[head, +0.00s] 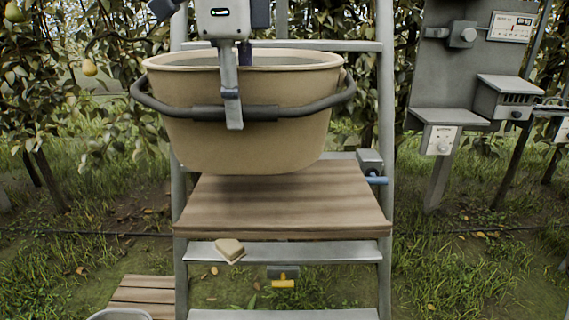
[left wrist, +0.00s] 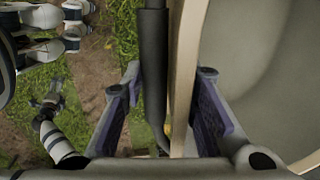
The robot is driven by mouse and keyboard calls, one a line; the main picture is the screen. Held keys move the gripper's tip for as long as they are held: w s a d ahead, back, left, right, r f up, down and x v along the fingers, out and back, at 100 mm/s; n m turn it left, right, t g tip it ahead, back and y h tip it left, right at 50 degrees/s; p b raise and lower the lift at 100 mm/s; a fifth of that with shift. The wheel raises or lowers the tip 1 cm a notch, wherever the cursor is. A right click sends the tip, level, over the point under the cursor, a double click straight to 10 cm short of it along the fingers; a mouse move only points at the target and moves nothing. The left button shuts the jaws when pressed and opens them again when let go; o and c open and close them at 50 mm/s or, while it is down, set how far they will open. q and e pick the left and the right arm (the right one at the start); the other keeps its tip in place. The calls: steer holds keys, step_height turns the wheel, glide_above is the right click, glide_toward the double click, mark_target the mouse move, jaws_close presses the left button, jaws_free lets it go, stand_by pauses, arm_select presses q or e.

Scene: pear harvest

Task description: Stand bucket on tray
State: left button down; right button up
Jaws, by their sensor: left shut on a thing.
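The beige bucket (head: 250,130) is upright, its dark handle (head: 165,108) hanging around the front. It is over the back part of the wooden tray (head: 290,215) on the ladder. Shade lies on the tray under it, and I cannot tell whether its base touches. My left gripper (head: 233,95) is shut on the bucket at the front of its rim, one finger down the outside. In the left wrist view, the bucket's wall (left wrist: 188,70) and the dark handle bar (left wrist: 153,70) are between the fingers (left wrist: 164,100). My right gripper is not seen.
Metal ladder rails (head: 385,180) flank the tray, and a step (head: 300,252) lies below it. A small grey box (head: 369,161) sits at the tray's back right. A grey metal stand (head: 450,85) is further right. The tray's front half is clear.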

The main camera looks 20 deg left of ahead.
mark_target(282, 161)
arm_select(q)
steer(key=w+d+f, duration=0.1)
steer(key=f, duration=0.1)
steer(key=w+d+f, duration=0.1)
steer(key=d+f, duration=0.1)
steer(key=w+d+f, duration=0.1)
steer(key=d+f, duration=0.1)
steer(key=shift+w+d+f, duration=0.15)
steer(key=shift+w+f, duration=0.15)
steer(key=shift+f, duration=1.4)
steer(key=shift+f, duration=0.1)
steer(key=c, duration=1.3)
jaws_free()
steer(key=shift+f, duration=0.1)
steer(key=r, duration=0.4)
steer(key=s+r, duration=0.1)
steer(key=r, duration=0.7)
steer(key=shift+s+d+r, duration=0.1)
steer(key=shift+s+d, duration=0.05)
steer(key=shift+s, duration=0.1)
